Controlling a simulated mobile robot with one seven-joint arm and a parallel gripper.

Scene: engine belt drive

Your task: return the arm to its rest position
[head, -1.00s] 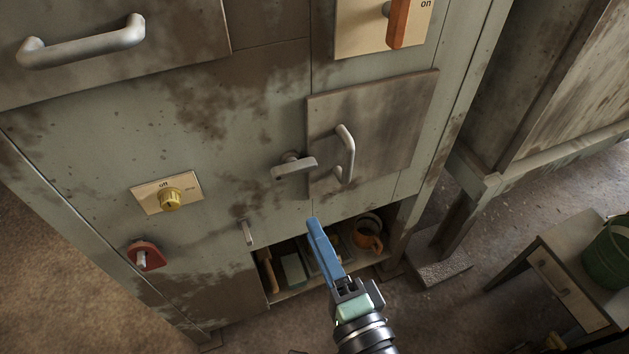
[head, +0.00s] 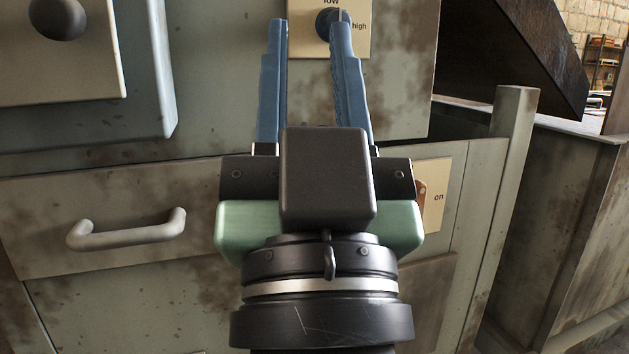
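My gripper (head: 308,25) is in the middle of the head view, pointing up and away from me. Its two blue fingers stand apart with nothing between them, so it is open and empty. Its dark body and pale green side blocks cover part of the machine front. The fingertips show in front of a grey-green panel, left of and overlapping a dark blue knob on a plate (head: 355,45) marked "low" and "high". I cannot tell how far the fingers are from that panel.
A drawer handle (head: 127,230) sticks out at the left. A pale box with a dark round knob (head: 58,18) juts out at the upper left. A plate (head: 432,185) marked "on" is partly hidden behind my gripper. A post (head: 510,150) and low wall stand at the right.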

